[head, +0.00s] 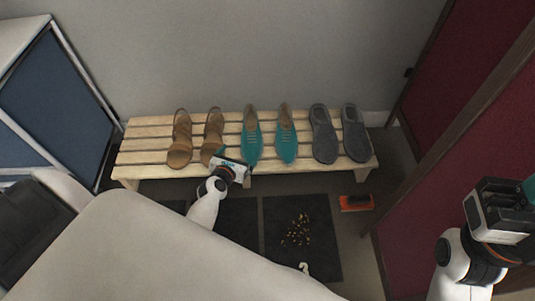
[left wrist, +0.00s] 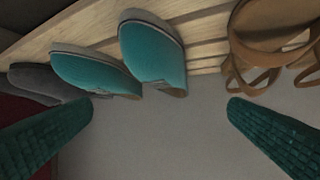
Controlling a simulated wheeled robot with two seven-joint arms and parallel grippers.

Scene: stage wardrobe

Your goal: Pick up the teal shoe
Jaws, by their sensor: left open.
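Two teal shoes stand side by side in the middle of a slatted wooden bench (head: 145,144): the left teal shoe (head: 251,141) and the right teal shoe (head: 286,140). In the left wrist view, one teal shoe (left wrist: 152,52) shows nearer the middle and the other teal shoe (left wrist: 92,70) to its left. My left gripper (head: 234,158) is at the bench's front edge, between a sandal and the left teal shoe. Its teal fingers are spread wide with nothing between them (left wrist: 160,105). My right gripper (head: 527,200) is at the far right, partly cut off, away from the bench.
Brown sandals (head: 180,142) stand left of the teal shoes and grey slippers (head: 323,138) to their right. Below are dark mats (head: 325,260), one with small scattered bits, and an orange brush (head: 356,203). A red partition (head: 490,110) closes the right side.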

